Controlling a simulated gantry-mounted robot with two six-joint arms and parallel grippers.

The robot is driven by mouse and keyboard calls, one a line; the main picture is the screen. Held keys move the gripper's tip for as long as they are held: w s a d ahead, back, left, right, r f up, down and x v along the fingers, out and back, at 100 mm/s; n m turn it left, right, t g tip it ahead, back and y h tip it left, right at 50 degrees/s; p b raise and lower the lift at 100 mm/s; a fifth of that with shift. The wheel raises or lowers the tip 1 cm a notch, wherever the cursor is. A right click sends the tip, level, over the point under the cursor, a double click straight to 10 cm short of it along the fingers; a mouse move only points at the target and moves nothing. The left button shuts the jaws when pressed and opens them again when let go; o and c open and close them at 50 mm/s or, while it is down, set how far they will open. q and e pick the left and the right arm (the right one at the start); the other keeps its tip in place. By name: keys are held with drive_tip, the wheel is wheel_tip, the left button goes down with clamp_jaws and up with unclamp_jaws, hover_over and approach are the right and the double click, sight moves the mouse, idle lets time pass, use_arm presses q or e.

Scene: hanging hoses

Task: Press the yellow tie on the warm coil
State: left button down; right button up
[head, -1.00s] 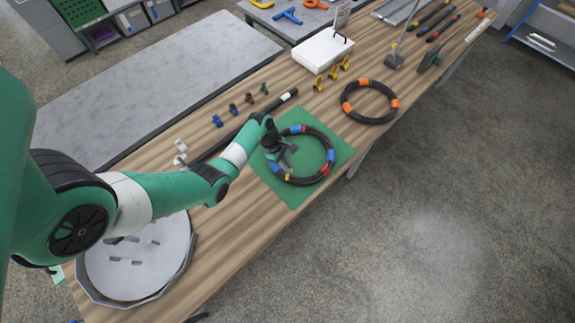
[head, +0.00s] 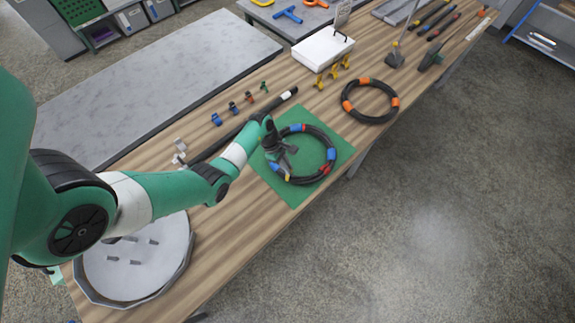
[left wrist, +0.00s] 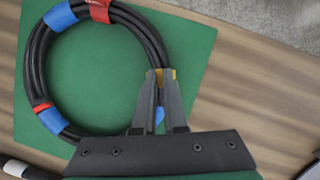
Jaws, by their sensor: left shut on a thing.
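A black hose coil (head: 332,143) with blue and red ties lies on the green mat (head: 296,196). It also shows in the left wrist view (left wrist: 37,67). The yellow tie (left wrist: 172,74) is on this coil's near side, between and partly hidden by my left fingertips. A bit of yellow also shows in the head view (head: 287,178). My left gripper (left wrist: 162,76) is shut on the yellow tie around the hose, with a blue tie (left wrist: 159,115) close by. A second black coil (head: 358,118) with orange ties lies farther right on the bench. My right gripper is not in view.
A grey round tray (head: 100,285) sits at the near left of the bench. A black hose piece (head: 270,108), small coloured clips (head: 234,108), yellow fittings (head: 333,72) and a white box (head: 322,48) stand beyond the mat. Bare wood lies between the coils.

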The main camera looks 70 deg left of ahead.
use_arm(q)
drive_tip(key=shift+f, duration=0.5)
drive_tip(key=shift+f+b, duration=0.6)
drive_tip(key=shift+b, duration=0.15)
idle(0.4)
drive_tip(key=c, duration=0.9)
unclamp_jaws()
drive_tip(key=p+v, duration=0.4)
drive_tip(key=v, duration=0.7)
drive_tip(key=shift+r, duration=0.3)
